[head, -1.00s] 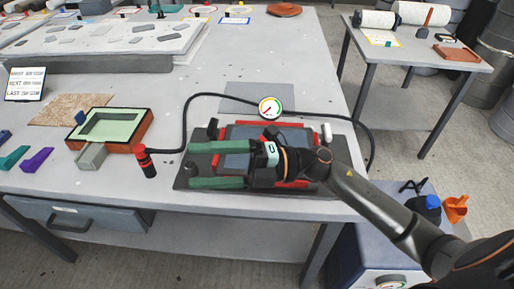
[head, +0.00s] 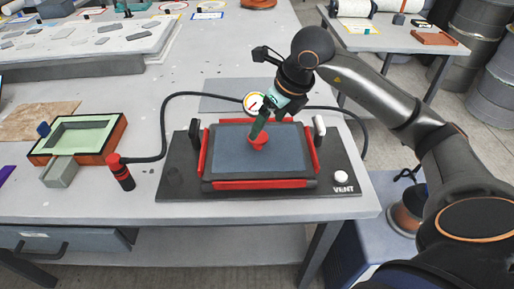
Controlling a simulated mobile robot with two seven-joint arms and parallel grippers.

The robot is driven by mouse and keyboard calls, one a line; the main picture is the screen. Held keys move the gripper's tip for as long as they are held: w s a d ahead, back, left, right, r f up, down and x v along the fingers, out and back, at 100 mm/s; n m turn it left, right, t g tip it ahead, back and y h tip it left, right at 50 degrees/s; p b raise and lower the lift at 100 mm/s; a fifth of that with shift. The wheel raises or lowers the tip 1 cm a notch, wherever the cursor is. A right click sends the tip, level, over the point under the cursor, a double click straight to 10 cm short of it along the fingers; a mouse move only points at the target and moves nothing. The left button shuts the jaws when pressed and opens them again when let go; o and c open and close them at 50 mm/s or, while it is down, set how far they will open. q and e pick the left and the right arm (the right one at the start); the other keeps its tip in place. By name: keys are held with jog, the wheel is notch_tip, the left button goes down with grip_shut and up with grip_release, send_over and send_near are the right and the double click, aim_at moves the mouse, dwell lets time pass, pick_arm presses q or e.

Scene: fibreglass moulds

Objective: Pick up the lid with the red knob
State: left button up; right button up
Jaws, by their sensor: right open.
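The lid (head: 230,155) is a flat blue-grey panel with a red knob (head: 257,141) near its upper middle. It lies flat inside a red-edged frame (head: 262,184) on a dark base plate. My right gripper (head: 260,133) comes down from the upper right, with its green fingers pointing down at the knob. The fingers are open, and one overlaps the other in this view. Their tips are at or just above the knob and partly cover it; I cannot tell whether they touch it. My left gripper is not in view.
A round gauge (head: 254,103) and a black hose (head: 190,95) lie behind the frame. A red-topped black cylinder (head: 121,172) stands to the left, near a green-lined mould box (head: 110,140). A white VENT button (head: 341,177) is at the plate's right front.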

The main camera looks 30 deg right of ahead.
aim_at(258, 143)
jog(key=x, duration=0.7)
jog(key=shift+w+a+f, duration=0.1)
jog(key=shift+w+a, duration=0.05)
jog(key=shift+w, duration=0.2)
jog(key=shift+c, duration=0.3)
grip_shut()
